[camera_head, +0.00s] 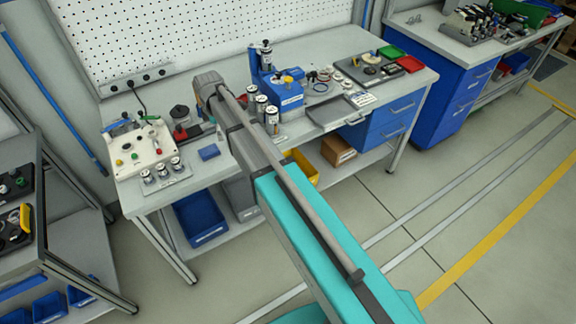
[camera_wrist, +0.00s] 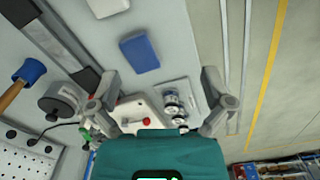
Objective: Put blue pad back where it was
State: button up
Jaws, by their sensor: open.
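The blue pad (camera_head: 209,152) lies flat on the grey workbench (camera_head: 338,46), just right of the white control box (camera_head: 139,148) in the head view. In the wrist view the blue pad (camera_wrist: 139,53) lies on bare bench top, a little left of the middle and apart from both fingers. My gripper (camera_wrist: 160,85) is open with its fingers wide apart and nothing between them touching. In the head view my gripper cannot be made out behind my arm.
A plate with several small metal cylinders (camera_wrist: 172,98) lies near the pad, in front of the control box (camera_wrist: 135,116). A dark round-topped part (camera_wrist: 62,99) and a blue-headed mallet (camera_wrist: 29,71) are at left in the wrist view. A grey tray (camera_head: 331,113) lies farther right.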

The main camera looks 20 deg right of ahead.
jog(key=s+d+m, duration=1.7)
jog(key=s+d, duration=0.1)
jog(key=s, duration=0.4)
jog(key=shift+s+d+m, duration=0.15)
jog(key=shift+d+m, duration=0.15)
jog(key=shift+d, duration=0.1)
